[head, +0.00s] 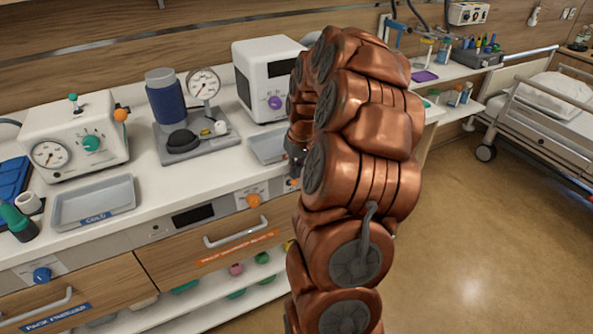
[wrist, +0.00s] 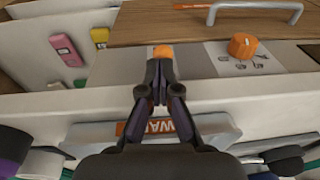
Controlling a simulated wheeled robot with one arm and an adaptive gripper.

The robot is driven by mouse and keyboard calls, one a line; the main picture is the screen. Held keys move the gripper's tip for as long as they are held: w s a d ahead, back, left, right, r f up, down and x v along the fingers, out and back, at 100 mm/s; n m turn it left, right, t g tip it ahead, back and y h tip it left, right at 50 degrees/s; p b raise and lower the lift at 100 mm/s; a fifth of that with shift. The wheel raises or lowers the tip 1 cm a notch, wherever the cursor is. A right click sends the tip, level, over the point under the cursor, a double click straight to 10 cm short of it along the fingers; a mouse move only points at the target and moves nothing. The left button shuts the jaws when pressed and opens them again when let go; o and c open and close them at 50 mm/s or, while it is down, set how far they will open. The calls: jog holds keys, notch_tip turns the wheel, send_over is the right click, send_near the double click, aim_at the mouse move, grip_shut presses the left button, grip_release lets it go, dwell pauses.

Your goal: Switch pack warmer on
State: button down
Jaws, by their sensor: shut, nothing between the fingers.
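The warmer's panel is on the counter front, above a drawer with an orange label (head: 238,248). It carries an orange dial (head: 254,200) with markings around it, which also shows in the wrist view (wrist: 241,46). A smaller orange button (wrist: 162,52) sits to the left of the dial in the wrist view. My gripper (wrist: 157,92) is shut and empty, with its fingertips just below that button in the picture; I cannot tell whether they touch it. In the head view my arm hides most of the gripper and the button area.
A tray with an orange label (wrist: 190,128) lies on the counter under my gripper. A drawer handle (head: 235,232) sticks out below the panel. A blue dial (head: 41,274) sits farther left. A gauge stand (head: 215,140) and a white box (head: 268,50) stand on the counter. Floor at right is clear.

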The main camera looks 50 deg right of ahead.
jog(key=shift+s+a+f+t+h+b, duration=0.25)
jog(key=shift+s+f+t+b, duration=0.4)
jog(key=shift+b, duration=1.1)
jog(key=t+b, duration=0.2)
jog(key=b, duration=0.1)
jog(key=shift+s+h, duration=0.15)
jog(key=shift+h, duration=0.1)
jog(key=shift+s+a+f+b, duration=0.1)
jog(key=shift+s+f+b, duration=0.05)
jog(key=shift+b, duration=0.5)
jog(key=shift+s+a+f+t+h+b, duration=0.1)
jog(key=shift+s+f+t+h+b, duration=0.15)
jog(key=shift+t+b, duration=0.9)
jog(key=shift+s+a+f+t+h+b, duration=0.1)
jog(key=shift+s+f+t+h+b, duration=0.15)
jog(key=shift+b, duration=1.75)
jog(key=shift+s+a+f+t+h+b, duration=0.1)
jog(key=shift+s+f+t+h+b, duration=0.3)
jog(key=shift+b, duration=1.2)
jog(key=shift+w+d+r, duration=0.1)
jog(key=shift+w+r, duration=0.15)
jog(key=shift+w, duration=0.1)
jog(key=shift+w+d+r, duration=0.2)
jog(key=shift+w, duration=0.4)
